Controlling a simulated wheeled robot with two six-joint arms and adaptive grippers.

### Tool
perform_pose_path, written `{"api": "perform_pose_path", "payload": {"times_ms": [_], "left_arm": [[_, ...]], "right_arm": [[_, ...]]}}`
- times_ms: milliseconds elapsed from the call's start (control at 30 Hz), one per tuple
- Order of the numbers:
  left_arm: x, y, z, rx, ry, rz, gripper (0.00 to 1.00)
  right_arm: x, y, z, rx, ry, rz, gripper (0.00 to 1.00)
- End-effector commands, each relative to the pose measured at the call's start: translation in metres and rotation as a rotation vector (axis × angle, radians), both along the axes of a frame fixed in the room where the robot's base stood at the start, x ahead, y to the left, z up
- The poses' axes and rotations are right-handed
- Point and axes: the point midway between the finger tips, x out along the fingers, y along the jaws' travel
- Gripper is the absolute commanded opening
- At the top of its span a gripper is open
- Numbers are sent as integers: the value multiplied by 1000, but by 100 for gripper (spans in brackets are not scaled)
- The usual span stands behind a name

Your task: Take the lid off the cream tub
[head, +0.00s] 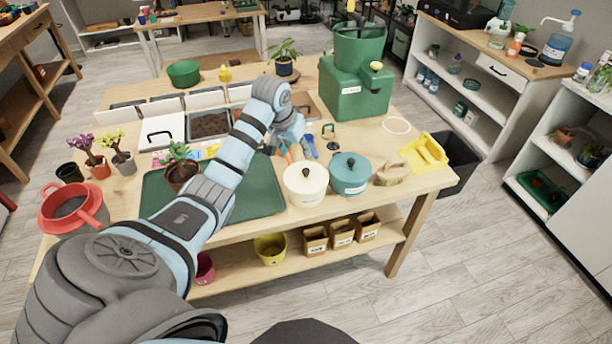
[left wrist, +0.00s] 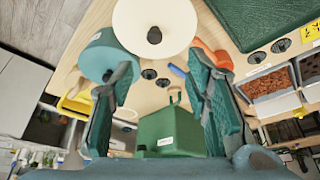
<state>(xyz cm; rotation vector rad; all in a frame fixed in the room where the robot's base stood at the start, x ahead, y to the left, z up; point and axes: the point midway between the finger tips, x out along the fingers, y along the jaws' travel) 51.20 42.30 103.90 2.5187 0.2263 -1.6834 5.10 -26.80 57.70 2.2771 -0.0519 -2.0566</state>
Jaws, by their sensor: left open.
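The cream tub (head: 305,190) stands at the front edge of the potting table, with its pale lid on and a dark round knob on top. The lid (left wrist: 178,18) shows at the top of the left wrist view, its knob (left wrist: 154,35) near the middle. My left gripper (head: 299,147) is just behind the cream tub in the head view. In the left wrist view my left gripper (left wrist: 160,70) is open and empty, its fingers apart below the lid and not around the knob. My right gripper is not in view.
A green mat (head: 245,203) lies to the left. Behind are a green box (head: 357,97) and a small dark-handled item (head: 329,137).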

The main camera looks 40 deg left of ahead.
Motion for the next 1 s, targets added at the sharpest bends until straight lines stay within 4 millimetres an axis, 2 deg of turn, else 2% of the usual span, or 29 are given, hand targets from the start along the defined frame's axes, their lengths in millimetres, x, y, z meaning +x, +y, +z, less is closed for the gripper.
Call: {"api": "perform_pose_path", "payload": {"times_ms": [100,333,500,600,767,867,1000], "left_arm": [[11,1,-32,-1,3,-1,44],[23,0,-64,1,1,-3,44],[32,-3,-97,1,0,-2,44],[35,-2,-105,3,-1,-3,44],[36,-2,-104,4,-1,-3,44],[35,-2,-104,4,-1,-3,31],[35,-2,-103,4,-1,-3,8]], "right_arm": [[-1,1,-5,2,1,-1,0],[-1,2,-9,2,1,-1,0],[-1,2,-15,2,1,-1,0],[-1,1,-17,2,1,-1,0],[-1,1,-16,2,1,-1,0],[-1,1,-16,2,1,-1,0],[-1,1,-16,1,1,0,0]]}}
